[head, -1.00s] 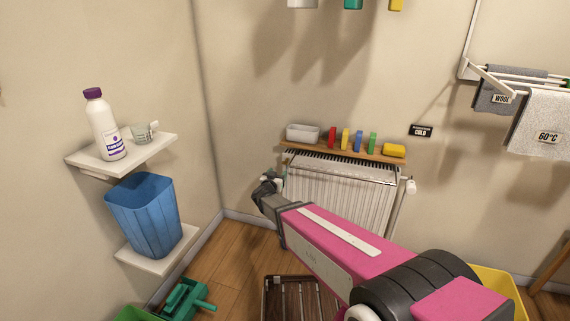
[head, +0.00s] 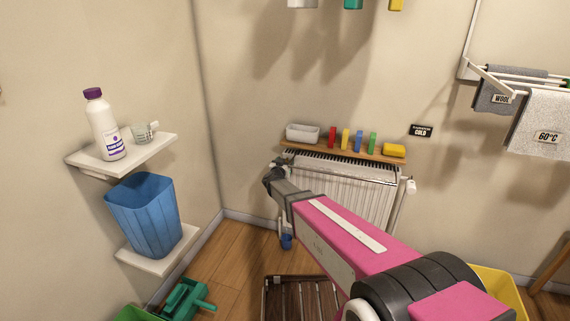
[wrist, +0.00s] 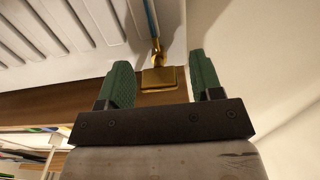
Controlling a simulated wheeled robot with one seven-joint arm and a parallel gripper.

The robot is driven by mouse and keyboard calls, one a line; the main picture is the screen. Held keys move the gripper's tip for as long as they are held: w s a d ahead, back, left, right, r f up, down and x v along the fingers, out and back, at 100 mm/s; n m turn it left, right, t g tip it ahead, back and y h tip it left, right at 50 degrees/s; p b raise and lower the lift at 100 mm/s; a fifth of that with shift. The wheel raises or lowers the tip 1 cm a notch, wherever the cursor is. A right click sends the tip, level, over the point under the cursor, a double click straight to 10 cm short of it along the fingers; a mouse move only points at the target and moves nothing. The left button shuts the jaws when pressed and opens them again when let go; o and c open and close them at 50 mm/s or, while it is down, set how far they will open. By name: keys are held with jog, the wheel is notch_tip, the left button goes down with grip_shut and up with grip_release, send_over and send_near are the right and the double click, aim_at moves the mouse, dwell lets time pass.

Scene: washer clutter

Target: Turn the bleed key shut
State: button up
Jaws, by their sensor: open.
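The brass bleed key (wrist: 158,77) shows in the wrist view as a flat square plate on a narrow stem, at the edge of the white radiator (wrist: 40,38). My gripper (wrist: 162,65) is open, with one green finger on each side of the key. A gap shows between the key and each finger. In the head view my gripper (head: 282,163) is at the upper left corner of the radiator (head: 345,200). The key is not distinguishable there; it is too small or hidden by my gripper.
A wooden shelf (head: 325,144) above the radiator holds a white tray (head: 302,133), several coloured blocks and a yellow sponge-like piece (head: 394,150). A blue object (head: 286,241) is low under my arm. A slatted wooden piece (head: 300,300) is on the floor.

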jog(key=c, duration=0.9)
jog(key=shift+d+m, duration=0.1)
jog(key=shift+m, duration=2.2)
jog(key=shift+c, duration=0.2)
jog(key=o, duration=0.9)
jog(key=shift+o, duration=0.2)
jog(key=shift+s, duration=0.1)
jog(key=v, duration=1)
jog(key=shift+s, duration=0.35)
